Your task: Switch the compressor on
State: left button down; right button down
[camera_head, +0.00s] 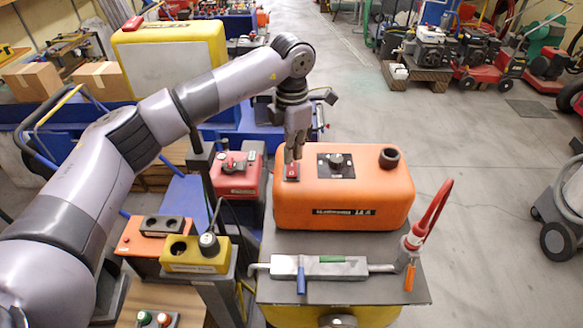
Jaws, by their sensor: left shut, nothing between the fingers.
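The orange compressor housing (350,195) stands on a grey-topped stand in the middle. A small red switch (291,172) sits in a dark mount on its top left. A black knob (337,160) on a dark plate is to the right of the switch, and a short dark pipe stub (389,157) is farther right. My left gripper (292,160) points down with its fingers shut and empty, right at the switch's far edge. I cannot tell whether the fingertips touch the switch, or which way it is set. My right gripper is not in view.
A red box (237,185) stands close on the left, with a yellow block (195,255) nearer.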

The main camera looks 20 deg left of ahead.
aim_at(292, 164)
pick_arm(q)
jog(key=shift+f+b, duration=0.7)
jog(key=shift+f, duration=0.35)
jog(key=shift+s+r, duration=0.1)
dwell(0.4)
jog(key=shift+r+p, duration=0.6)
jog(key=shift+r, duration=0.25)
jog(key=shift+r+p, duration=1.35)
jog(key=shift+r, duration=1.25)
jog(key=shift+f, duration=0.1)
